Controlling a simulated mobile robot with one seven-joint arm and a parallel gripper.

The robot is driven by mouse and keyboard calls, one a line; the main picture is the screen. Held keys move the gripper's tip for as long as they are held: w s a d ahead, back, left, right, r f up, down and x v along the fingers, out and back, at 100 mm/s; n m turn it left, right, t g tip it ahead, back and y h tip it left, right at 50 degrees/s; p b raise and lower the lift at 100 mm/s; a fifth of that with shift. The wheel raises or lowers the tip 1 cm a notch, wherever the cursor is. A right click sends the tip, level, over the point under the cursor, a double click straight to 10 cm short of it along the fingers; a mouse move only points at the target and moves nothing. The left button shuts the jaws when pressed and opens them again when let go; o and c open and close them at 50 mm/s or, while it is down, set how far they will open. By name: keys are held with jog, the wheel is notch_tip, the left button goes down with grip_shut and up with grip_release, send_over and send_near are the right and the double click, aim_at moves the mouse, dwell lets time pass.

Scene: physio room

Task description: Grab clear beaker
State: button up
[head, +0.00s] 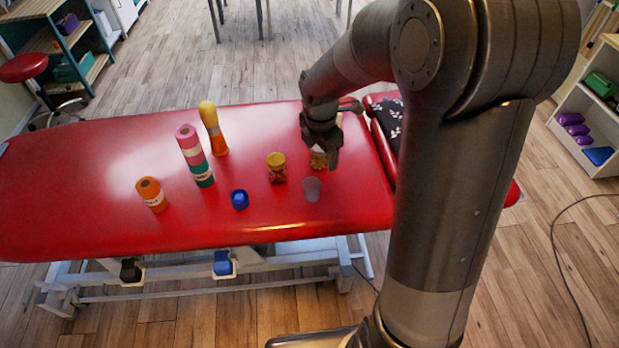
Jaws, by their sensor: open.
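A small greyish, see-through beaker (312,190) stands upright on the red treatment table (75,215), near its front edge. My gripper (334,160) is above the table, pointing down, just behind and to the right of the beaker in the picture. It looks apart from the beaker and holds nothing that I can see. The fingers are dark and small, and partly overlap a yellowish jar (319,160) behind the beaker, so part of that jar is hidden.
A yellow-lidded jar (276,168) stands left of the beaker. Farther left are a blue object (239,199), an orange roll (151,194), a pink-white-green stack (194,156) and a yellow-orange bottle (213,129). A patterned dark cushion (389,122) lies right. The table's left part is clear.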

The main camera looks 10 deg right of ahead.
jog(key=w+a+f+n+g, duration=0.1)
jog(key=w+a+f+n, duration=0.15)
jog(key=f+n, duration=0.5)
jog(key=m, duration=0.2)
send_near(312, 188)
jog(key=shift+s+a+f+n, duration=0.1)
jog(key=shift+s+f+n, duration=0.05)
jog(key=shift+s+f, duration=0.35)
jog(key=shift+s+a+f+n, duration=0.15)
jog(key=shift+s+f, duration=0.15)
jog(key=shift+s, duration=0.25)
jog(key=shift+d+f, duration=0.2)
jog(key=shift+f, duration=2.55)
jog(key=c, duration=1.1)
